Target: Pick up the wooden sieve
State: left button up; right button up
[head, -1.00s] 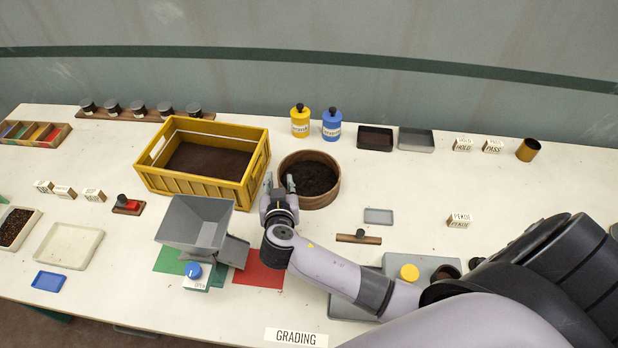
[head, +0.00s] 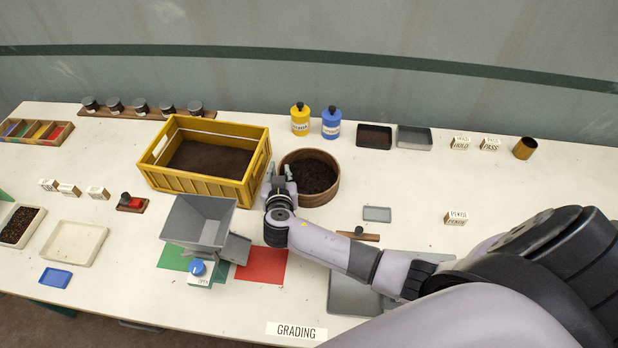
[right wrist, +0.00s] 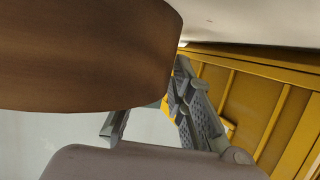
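The wooden sieve (head: 322,199) is a round brown wooden ring with dark contents, standing on the table right of the yellow crate. My right gripper (head: 279,171) is at its left edge in the head view, between sieve and crate, with its two fingers apart. In the right wrist view the sieve's curved wall (right wrist: 90,55) fills the upper left and covers part of a finger. The fingers (right wrist: 150,118) stand apart there; I cannot tell whether they touch the wall. My left gripper is not in view.
The yellow crate (head: 205,189) stands close left of the gripper; its side also shows in the right wrist view (right wrist: 255,105). A grey hopper (head: 199,224) is in front. Yellow (head: 300,121) and blue (head: 331,124) bottles stand behind. Table right of the sieve is fairly clear.

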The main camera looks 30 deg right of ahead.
grip_shut()
dwell(0.5)
jog(key=shift+r, duration=0.1)
